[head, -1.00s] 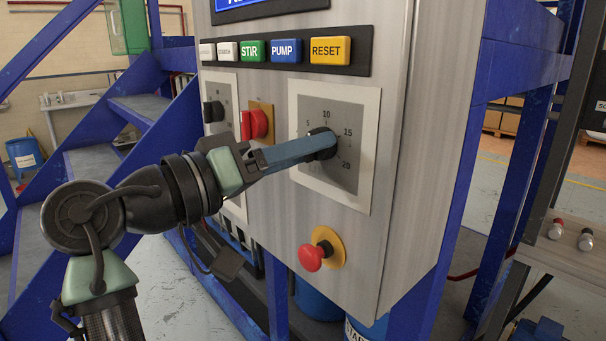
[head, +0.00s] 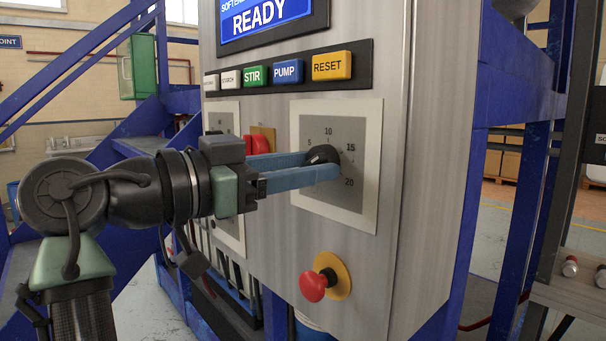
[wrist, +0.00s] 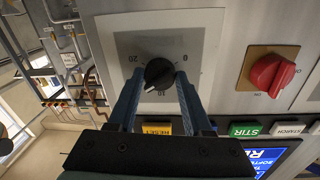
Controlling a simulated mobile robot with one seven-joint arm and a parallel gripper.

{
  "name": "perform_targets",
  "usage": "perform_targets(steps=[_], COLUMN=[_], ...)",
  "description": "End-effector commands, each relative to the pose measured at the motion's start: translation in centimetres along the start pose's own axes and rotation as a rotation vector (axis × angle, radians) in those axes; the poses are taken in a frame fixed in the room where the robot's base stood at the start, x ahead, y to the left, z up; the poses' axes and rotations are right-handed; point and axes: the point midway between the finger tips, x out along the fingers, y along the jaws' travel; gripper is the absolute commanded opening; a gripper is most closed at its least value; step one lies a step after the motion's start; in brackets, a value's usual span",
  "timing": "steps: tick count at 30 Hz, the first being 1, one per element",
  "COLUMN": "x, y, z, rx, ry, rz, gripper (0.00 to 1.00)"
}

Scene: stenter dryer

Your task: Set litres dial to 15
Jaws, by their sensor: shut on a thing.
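The litres dial is a black round knob (head: 322,155) on a grey scale plate (head: 345,195) with a pale frame, marked 5, 10, 15 and 20 in the head view. My gripper (head: 318,163) has its two blue fingers shut on the knob, one on each side. In the wrist view the plate appears upside down, with the knob (wrist: 158,73) between my fingertips (wrist: 160,75). A white pointer mark on the knob points to the lower left there, seemingly between 10 and the 15 side. The 15 mark is hidden by a finger in that view.
Above the dial are STIR (head: 256,75), PUMP (head: 288,72) and RESET (head: 332,65) buttons and a READY display (head: 265,18). A red switch (wrist: 272,72) sits beside the dial. A red emergency button (head: 314,286) juts out below. Blue frame posts flank the cabinet.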

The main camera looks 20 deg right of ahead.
Motion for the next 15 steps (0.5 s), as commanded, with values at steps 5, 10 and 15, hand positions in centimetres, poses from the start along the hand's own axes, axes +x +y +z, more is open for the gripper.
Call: perform_targets(steps=[5,10,15], x=[0.00,0.00,0.00], y=[0.01,0.00,0.00], z=[0.09,0.07,0.06], rx=[0.037,0.047,0.047], ry=[-0.005,-0.005,-0.006], rz=[0.002,0.002,0.002], gripper=[0.00,0.00,0.00])
